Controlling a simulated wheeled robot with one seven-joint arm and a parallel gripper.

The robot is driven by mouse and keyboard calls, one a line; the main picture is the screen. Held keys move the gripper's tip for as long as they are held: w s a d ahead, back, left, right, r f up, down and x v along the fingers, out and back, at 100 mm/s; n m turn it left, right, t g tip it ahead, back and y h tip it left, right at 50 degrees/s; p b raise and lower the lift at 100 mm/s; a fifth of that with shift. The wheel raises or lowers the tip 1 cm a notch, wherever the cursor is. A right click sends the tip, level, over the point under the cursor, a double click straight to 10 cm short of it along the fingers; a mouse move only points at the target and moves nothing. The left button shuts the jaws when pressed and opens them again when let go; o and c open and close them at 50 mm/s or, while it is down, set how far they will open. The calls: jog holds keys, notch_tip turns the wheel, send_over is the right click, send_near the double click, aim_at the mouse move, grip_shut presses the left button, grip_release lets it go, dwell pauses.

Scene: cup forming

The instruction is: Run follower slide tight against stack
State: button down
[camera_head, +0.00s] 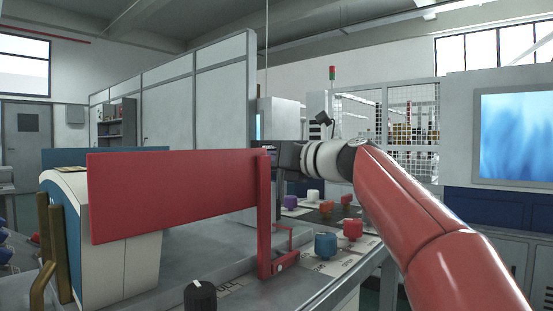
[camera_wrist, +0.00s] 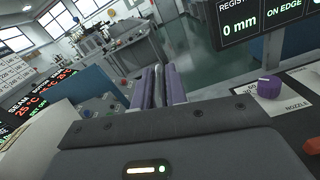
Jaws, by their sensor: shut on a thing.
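My gripper (camera_wrist: 158,70) is shut, with two purple fingers either side of a narrow grey bar (camera_wrist: 158,90). I cannot tell whether this bar belongs to the follower slide. In the head view the gripper reaches left from the red arm, and its fingertips are hidden at the red panel's right end. The stack appears to be the pale block with a rounded top (camera_head: 118,262), partly covered by the red panel (camera_head: 170,195). Brass-coloured brackets (camera_head: 52,245) stand at its left. Any gap between follower and stack is hidden.
A red post (camera_head: 264,225) stands below the panel's right end. Coloured knobs (camera_head: 325,246) line the bench at right, and a black knob (camera_head: 200,297) is at the front. A dark display (camera_wrist: 265,22) reads 0 mm and ON EDGE. A purple knob (camera_wrist: 269,87) is beneath it.

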jog(key=s+a, duration=0.6)
jog(key=s, duration=0.2)
jog(key=shift+a, duration=0.15)
jog(key=c, duration=1.5)
grip_release()
jog(key=shift+o, duration=0.2)
